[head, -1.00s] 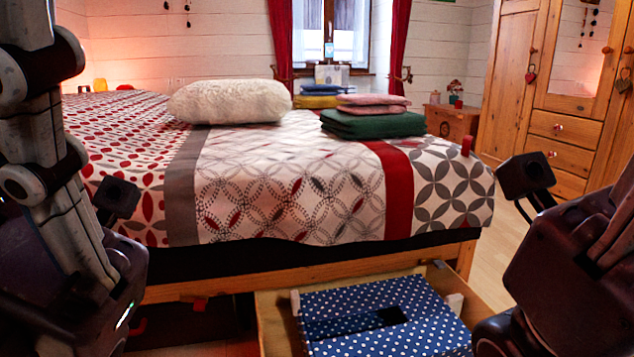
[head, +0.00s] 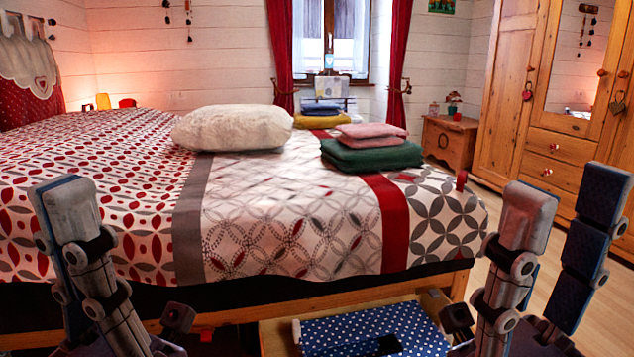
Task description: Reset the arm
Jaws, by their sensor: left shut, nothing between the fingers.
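My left arm rises at the lower left in front of the bed. Part of my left gripper (head: 178,320) shows low at the bottom edge, shut and empty. My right arm is at the lower right. Part of my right gripper (head: 456,320) shows low beside the open drawer; its jaw opening is hidden, so I cannot tell if it is open or shut. I see no object in either gripper.
The bed (head: 280,230) fills the middle, with a white pillow (head: 232,128) and folded green (head: 372,155) and pink (head: 370,130) cloths. An open under-bed drawer holds a blue dotted box (head: 365,330). A wooden wardrobe (head: 510,90) stands right.

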